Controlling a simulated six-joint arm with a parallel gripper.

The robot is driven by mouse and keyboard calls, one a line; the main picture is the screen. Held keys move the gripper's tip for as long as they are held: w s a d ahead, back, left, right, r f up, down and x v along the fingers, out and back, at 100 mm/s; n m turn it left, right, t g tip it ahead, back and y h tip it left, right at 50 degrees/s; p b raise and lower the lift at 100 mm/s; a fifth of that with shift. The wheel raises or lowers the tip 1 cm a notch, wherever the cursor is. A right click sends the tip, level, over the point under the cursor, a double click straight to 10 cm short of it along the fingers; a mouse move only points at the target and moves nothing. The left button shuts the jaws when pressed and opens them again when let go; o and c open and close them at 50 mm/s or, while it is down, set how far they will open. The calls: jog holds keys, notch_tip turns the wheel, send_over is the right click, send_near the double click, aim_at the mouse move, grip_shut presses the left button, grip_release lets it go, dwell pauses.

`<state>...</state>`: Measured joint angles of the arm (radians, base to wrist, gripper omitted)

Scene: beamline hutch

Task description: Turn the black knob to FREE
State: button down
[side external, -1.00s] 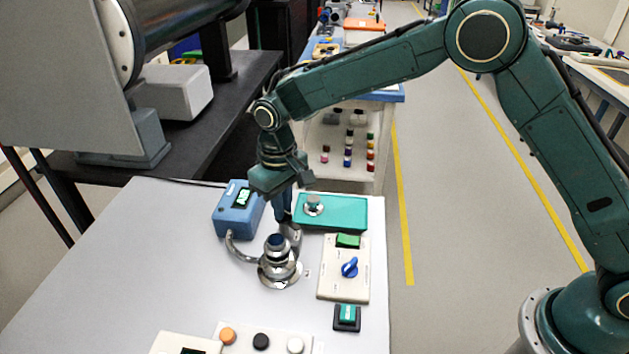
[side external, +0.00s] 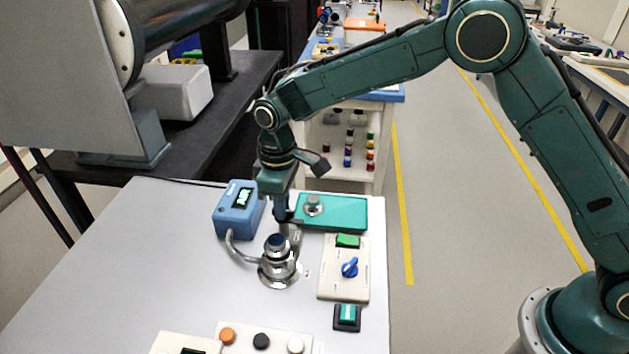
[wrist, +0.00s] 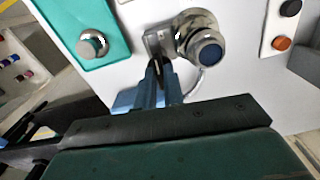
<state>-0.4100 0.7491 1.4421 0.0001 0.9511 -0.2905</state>
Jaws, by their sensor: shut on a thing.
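My gripper (side external: 284,217) points down behind a chrome stand (side external: 277,270) with a dark blue top, near the middle of the table. In the wrist view its blue fingers (wrist: 161,78) are shut on a small dark part, seemingly the black knob (wrist: 157,68). The knob sits against a grey metal block (wrist: 158,40) joined to the stand's side. Most of the knob is hidden by the fingers. I cannot read a FREE mark or tell the knob's angle.
A blue box (side external: 238,207) with a display stands left of my gripper, cabled to the stand. A teal box (side external: 345,212) with a grey button is close on the right. A cream panel (side external: 333,283) has a blue knob. A button panel (side external: 245,341) is in front.

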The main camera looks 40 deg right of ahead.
jog(key=c, duration=1.5)
grip_release()
jog(key=shift+r, duration=0.1)
notch_tip(320, 180, up, 14)
